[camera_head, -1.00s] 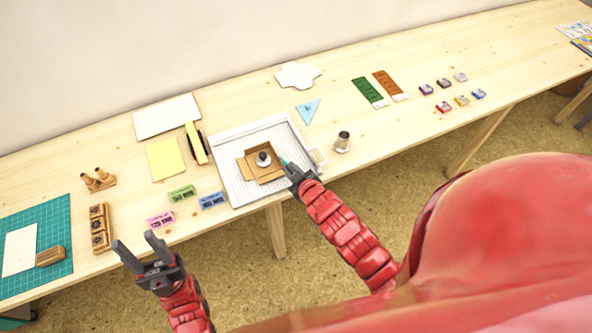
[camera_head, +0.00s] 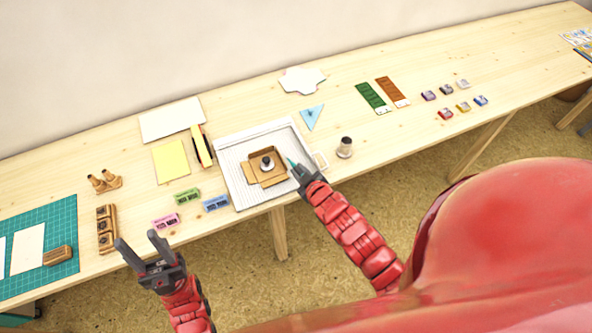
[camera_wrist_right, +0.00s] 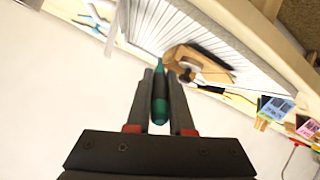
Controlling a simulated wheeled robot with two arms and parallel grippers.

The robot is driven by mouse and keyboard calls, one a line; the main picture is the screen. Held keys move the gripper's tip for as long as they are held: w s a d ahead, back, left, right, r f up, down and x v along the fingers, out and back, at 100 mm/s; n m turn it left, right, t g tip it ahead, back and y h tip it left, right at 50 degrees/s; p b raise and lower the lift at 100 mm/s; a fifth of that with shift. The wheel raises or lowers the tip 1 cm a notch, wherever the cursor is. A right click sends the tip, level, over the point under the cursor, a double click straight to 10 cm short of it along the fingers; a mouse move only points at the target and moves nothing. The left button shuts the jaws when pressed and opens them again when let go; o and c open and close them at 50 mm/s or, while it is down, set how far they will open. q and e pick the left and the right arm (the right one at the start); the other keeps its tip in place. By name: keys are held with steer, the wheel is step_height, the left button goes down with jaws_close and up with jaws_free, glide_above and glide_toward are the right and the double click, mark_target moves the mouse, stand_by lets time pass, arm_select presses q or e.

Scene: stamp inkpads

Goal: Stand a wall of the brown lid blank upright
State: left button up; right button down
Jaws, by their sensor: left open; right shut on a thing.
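The brown lid blank (camera_head: 252,172) lies on a white ribbed board (camera_head: 234,186). A small dark-knobbed weight (camera_head: 267,162) stands on its middle. The far side of the blank looks raised; flaps at the left and front look flat. In the right wrist view the blank (camera_wrist_right: 183,58) is partly hidden behind the tool and fingers. My right gripper (camera_head: 296,169) is shut on a teal pointed tool (camera_wrist_right: 160,95), whose tip is just right of the blank, apart from it as seen from the head. My left gripper (camera_head: 138,241) is open and empty, in front of the table.
A metal cup (camera_head: 345,148) stands right of the board. Pink, green and blue blocks (camera_head: 215,203) lie to its left. A green cutting mat (camera_head: 62,214) is at far left.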

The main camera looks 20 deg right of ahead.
step_height(320, 180, up, 7)
steer(key=p, duration=0.6)
steer(key=shift+d+r, duration=0.2)
steer(key=shift+d, duration=0.25)
stand_by(0.9)
